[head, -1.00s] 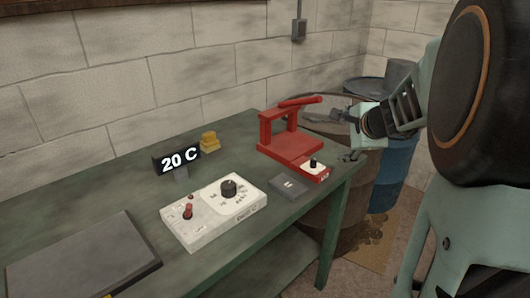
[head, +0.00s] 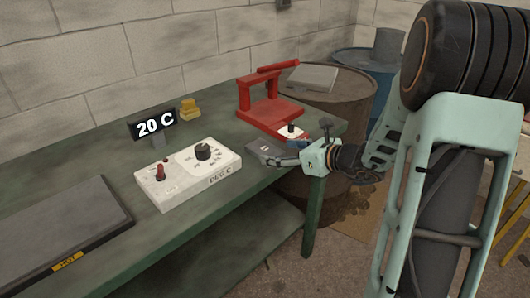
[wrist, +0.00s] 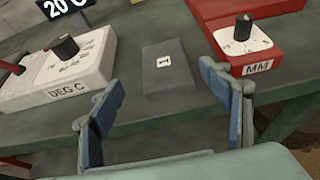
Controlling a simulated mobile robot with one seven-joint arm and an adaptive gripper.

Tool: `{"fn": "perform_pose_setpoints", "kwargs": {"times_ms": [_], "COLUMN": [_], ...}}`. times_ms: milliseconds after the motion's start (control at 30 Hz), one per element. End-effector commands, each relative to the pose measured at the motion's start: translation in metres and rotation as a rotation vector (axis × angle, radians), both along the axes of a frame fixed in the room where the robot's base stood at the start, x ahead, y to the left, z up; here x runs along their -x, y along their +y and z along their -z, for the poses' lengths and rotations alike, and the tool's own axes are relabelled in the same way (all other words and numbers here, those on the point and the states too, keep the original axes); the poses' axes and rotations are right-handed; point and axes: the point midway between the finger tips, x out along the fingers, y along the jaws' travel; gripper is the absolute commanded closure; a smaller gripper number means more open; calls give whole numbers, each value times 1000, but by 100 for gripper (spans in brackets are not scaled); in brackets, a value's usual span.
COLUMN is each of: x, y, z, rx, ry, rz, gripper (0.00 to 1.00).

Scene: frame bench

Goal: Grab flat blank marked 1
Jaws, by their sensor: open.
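The flat blank (wrist: 163,82) is a dark grey block with a small white label that looks like a 1. It lies on the green bench; in the head view the blank (head: 262,147) is partly hidden by my gripper. My gripper (wrist: 160,92) is open, with its blue-padded fingers apart. In the wrist view the blank shows beyond and between the fingertips, with nothing held. In the head view my gripper (head: 285,156) is at the bench's right end, close beside the blank; whether it touches is unclear.
A red press (head: 268,108) with a dial marked MM stands just behind the blank. A white DEG C control box (head: 188,178) is to the left. Further left are a 20 C display (head: 153,124) and a grey plate (head: 60,222) labelled HOT. A barrel (head: 340,100) stands beyond the bench.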

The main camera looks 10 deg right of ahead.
Motion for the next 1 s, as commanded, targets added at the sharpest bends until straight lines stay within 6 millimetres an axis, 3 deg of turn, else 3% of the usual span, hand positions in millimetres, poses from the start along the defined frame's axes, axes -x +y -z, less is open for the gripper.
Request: {"fn": "perform_pose_setpoints", "kwargs": {"times_ms": [167,500,733,1000], "x": [-8,-44,-45,-45], "y": [4,25,25,25], "z": [5,22,22,22], "rx": [3,2,3,3], "ry": [1,1,0,0], "rz": [-1,-2,0,0], "gripper": [29,29,29,59]}}
